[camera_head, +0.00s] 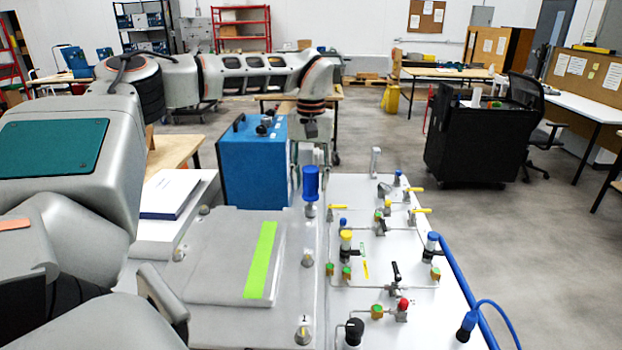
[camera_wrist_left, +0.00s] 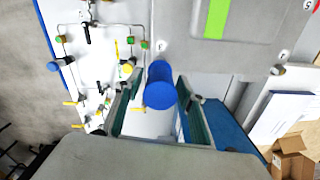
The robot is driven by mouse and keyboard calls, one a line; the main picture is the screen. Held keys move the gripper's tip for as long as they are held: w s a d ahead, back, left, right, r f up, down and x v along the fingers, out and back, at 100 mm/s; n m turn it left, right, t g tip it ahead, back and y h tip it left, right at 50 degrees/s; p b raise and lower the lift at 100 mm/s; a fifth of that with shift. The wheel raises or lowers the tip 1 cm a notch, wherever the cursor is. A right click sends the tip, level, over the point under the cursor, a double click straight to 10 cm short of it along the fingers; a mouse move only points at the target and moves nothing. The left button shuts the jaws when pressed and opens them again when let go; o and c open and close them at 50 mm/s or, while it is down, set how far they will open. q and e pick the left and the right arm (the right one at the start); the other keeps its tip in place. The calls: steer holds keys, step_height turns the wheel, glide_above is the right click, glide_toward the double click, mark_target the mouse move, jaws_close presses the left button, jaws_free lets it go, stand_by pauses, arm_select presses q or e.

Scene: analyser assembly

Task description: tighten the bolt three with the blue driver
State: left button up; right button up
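The blue driver (camera_head: 311,183) stands upright over a bolt spot at the far right corner of the grey cover plate (camera_head: 210,255). My left gripper (camera_head: 314,160) is beyond it in the head view. In the left wrist view the driver (camera_wrist_left: 160,88) shows between the fingertips of my left gripper (camera_wrist_left: 160,80). The fingers are apart, one on each side, and I cannot tell whether they touch it. Other bolts (camera_head: 307,260) (camera_head: 302,336) show along the cover's right side. My right gripper is not in view.
A blue box (camera_head: 255,165) stands behind the cover, close to the driver. A white booklet (camera_head: 171,193) lies at left. A black cart (camera_head: 480,140) stands farther off on open floor.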

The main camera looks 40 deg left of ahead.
arm_select(q)
steer(key=n, duration=1.1)
steer(key=shift+w, duration=0.1)
steer(key=n, duration=0.5)
steer(key=shift+a, duration=0.1)
steer(key=n, duration=0.6)
jaws_close()
steer(key=shift+m, duration=0.3)
jaws_free()
steer(key=shift+m, duration=0.3)
